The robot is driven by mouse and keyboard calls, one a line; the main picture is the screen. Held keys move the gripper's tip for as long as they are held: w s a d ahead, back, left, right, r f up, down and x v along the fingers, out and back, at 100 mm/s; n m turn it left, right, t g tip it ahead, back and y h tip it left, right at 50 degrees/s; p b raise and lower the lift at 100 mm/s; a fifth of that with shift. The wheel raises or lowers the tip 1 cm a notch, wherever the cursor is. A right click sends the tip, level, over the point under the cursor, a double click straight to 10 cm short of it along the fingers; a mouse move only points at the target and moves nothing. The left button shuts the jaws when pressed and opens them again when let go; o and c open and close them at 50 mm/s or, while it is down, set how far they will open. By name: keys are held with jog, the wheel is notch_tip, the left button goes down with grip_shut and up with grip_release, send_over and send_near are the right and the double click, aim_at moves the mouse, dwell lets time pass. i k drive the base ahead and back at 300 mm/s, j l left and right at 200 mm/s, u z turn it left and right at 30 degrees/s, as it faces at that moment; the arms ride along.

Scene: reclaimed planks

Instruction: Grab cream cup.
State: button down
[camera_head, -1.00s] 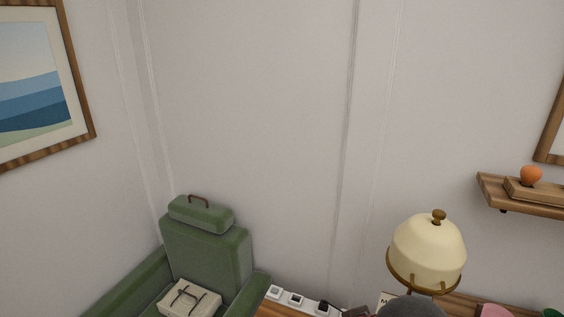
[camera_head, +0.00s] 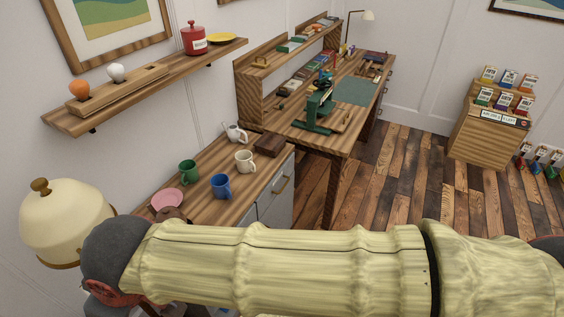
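The cream cup (camera_head: 244,162) stands upright on the wooden top of a low cabinet (camera_head: 212,211), near the middle left of the head view. A blue mug (camera_head: 221,187) stands in front of it to the left, and a green mug (camera_head: 188,171) stands further left. A whitish cup (camera_head: 236,135) stands behind it. A dark brown box (camera_head: 270,145) sits close to its right. My pale yellow arm crosses the bottom of the view. My gripper cannot be made out, and nothing is seen touching the cream cup.
A pink dish (camera_head: 167,199) lies at the cabinet's left end. A wall shelf (camera_head: 150,88) hangs above the cabinet. A workbench (camera_head: 299,128) adjoins at the back. Open plank floor (camera_head: 405,172) lies to the right.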

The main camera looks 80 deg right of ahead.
aim_at(244, 157)
jog(key=z, duration=2.3)
jog(key=i+l+z, duration=0.55)
jog(key=i+l, duration=0.15)
